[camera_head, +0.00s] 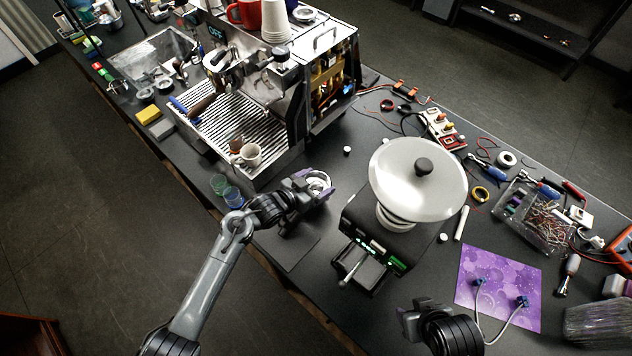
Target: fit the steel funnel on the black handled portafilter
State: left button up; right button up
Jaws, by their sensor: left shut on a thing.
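My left gripper (312,185) is shut on the steel funnel (320,181), a shiny ring at its fingertips. It is over the bench in front of the espresso machine, left of the large round metal lid. The gripper hides part of the ring and the bench below. I cannot clearly make out the black handled portafilter; a dark shape beneath the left gripper is too unclear to name. My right gripper (418,315) is at the bottom, left of the purple mat; its fingers are too dark to read.
The espresso machine (290,130) stands behind, with a cup (250,154) on its tray. A black device with green lights (385,250) and a domed lid (418,180) is to the right. Tools and a purple mat (500,285) fill the right side.

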pick_arm(q)
jog(key=o, duration=0.9)
jog(key=shift+s+a+r, duration=0.2)
jog(key=shift+s+a, duration=0.2)
jog(key=v, duration=0.9)
jog(key=shift+s+a+r, duration=0.15)
jog(key=shift+s+a, duration=0.1)
